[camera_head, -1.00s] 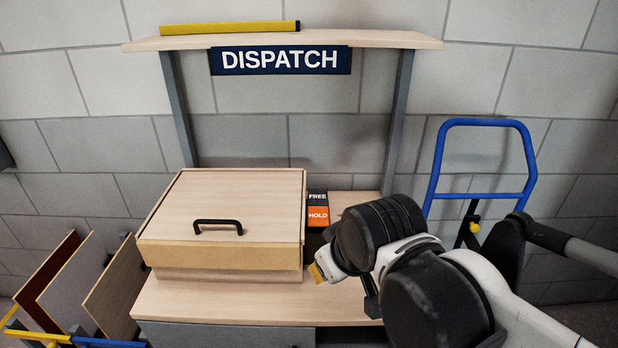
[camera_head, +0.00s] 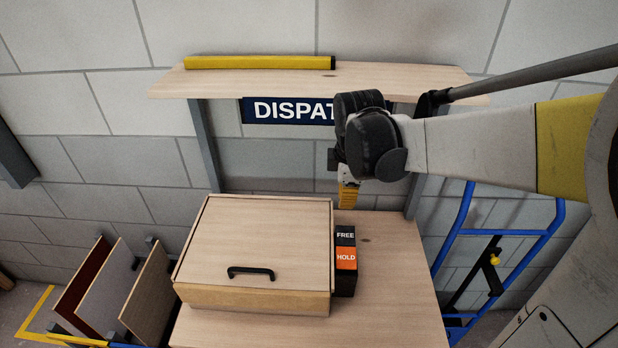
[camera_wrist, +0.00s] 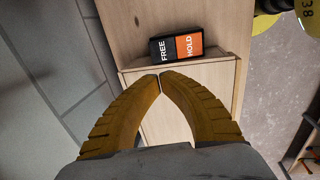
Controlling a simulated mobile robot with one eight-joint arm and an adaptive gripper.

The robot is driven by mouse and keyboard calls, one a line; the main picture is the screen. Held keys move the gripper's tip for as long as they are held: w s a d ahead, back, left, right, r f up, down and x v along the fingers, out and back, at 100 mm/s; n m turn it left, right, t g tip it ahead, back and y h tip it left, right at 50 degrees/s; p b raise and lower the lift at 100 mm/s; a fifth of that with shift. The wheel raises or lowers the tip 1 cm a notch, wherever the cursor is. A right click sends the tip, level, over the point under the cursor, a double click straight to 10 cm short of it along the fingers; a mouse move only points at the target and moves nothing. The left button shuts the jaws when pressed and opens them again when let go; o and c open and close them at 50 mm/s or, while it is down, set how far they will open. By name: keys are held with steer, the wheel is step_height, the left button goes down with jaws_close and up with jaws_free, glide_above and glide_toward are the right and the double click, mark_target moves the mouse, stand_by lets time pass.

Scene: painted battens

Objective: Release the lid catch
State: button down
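A closed light wooden box (camera_head: 262,240) with a black lid handle (camera_head: 251,272) sits on the bench. A dark block stands against its right side, with a black FREE label (camera_head: 345,236) above an orange HOLD label (camera_head: 346,259). In the wrist view the block (camera_wrist: 176,47) lies just past my fingertips, and the box's lid (camera_wrist: 185,105) shows between and around the fingers. My gripper (camera_head: 347,205) is above the rear of the block, yellow fingers pointing down. In the wrist view the fingertips (camera_wrist: 160,78) meet with nothing between them. I see no separate catch lever.
The wooden bench (camera_head: 400,290) is clear right of the block. A shelf (camera_head: 420,78) with a yellow bar (camera_head: 260,62) and the DISPATCH sign (camera_head: 290,111) stand behind. Upright panels (camera_head: 118,285) are at left, a blue trolley frame (camera_head: 462,230) at right.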

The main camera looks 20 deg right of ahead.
mark_target(340, 229)
steer(key=w+f+b, duration=0.1)
steer(key=f, duration=0.3)
steer(key=f+b, duration=0.2)
steer(key=f, duration=0.3)
steer(key=w+d+f+b, duration=0.1)
steer(key=f, duration=0.3)
steer(key=shift+w+f, duration=0.3)
steer(key=shift+f, duration=0.05)
steer(key=shift+b, duration=0.3)
steer(key=shift+w+f+g, duration=0.1)
steer(key=shift+f+g, duration=0.1)
steer(key=shift+g, duration=0.2)
steer(key=shift+w+d+f+b, duration=0.1)
steer(key=shift+w+f+b, duration=0.1)
steer(key=shift+f+b, duration=0.25)
steer(key=shift+w+d+f+b, duration=0.1)
steer(key=shift+w+f+b, duration=0.05)
steer(key=shift+f+b, duration=0.25)
steer(key=shift+r, duration=0.15)
step_height(340, 229, up, 12)
steer(key=shift+s+a, duration=0.2)
steer(key=shift+s, duration=0.25)
